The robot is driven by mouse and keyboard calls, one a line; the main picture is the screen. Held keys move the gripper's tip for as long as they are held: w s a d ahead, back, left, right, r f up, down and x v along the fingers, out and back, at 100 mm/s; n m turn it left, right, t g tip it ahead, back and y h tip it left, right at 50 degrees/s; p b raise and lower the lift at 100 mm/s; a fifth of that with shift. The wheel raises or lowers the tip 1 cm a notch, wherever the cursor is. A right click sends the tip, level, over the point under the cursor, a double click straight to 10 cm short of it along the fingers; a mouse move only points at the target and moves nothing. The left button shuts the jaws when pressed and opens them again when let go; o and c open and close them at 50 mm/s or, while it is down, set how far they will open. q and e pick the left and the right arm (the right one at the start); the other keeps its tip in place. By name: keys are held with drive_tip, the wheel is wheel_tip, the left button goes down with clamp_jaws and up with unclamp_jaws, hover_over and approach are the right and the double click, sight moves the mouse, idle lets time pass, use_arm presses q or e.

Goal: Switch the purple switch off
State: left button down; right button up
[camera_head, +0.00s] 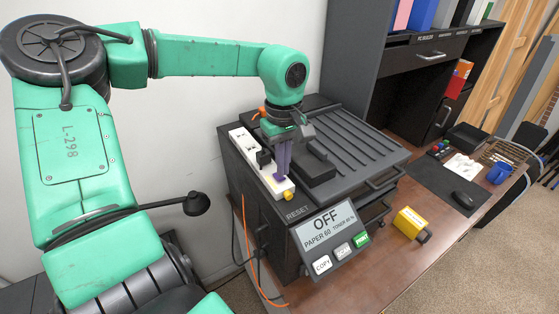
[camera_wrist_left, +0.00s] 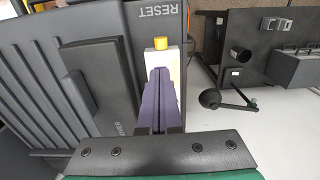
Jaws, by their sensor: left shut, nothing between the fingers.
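My left gripper (camera_head: 281,176) is shut and empty, its purple fingers pointing down at a white power strip (camera_head: 243,138) on the left edge of the dark printer. In the left wrist view the fingers (camera_wrist_left: 160,80) lie over the strip (camera_wrist_left: 173,60), in line with its yellow end piece (camera_wrist_left: 160,43). I cannot tell whether the fingertips touch the strip. A separate purple switch cannot be told apart from the purple fingers, which cover that part of the strip. My right gripper is out of view.
The printer (camera_head: 355,150) has a panel (camera_head: 325,235) reading OFF, with several buttons. A yellow box (camera_head: 409,223) stands on the wooden desk, and a mouse (camera_head: 463,199) and blue mug (camera_head: 499,172) are farther right. A black plug (camera_head: 263,158) is in the strip near my gripper.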

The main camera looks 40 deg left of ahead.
sight(282, 180)
use_arm(q)
drive_tip(key=shift+f+b, duration=0.5)
drive_tip(key=shift+f, duration=0.15)
drive_tip(key=shift+f+b, duration=0.4)
drive_tip(key=shift+f, duration=0.1)
drive_tip(key=shift+r, duration=0.1)
drive_tip(key=shift+r+p, duration=0.85)
drive_tip(key=shift+r, duration=0.25)
wheel_tip(282, 180, up, 4)
drive_tip(key=p, duration=0.3)
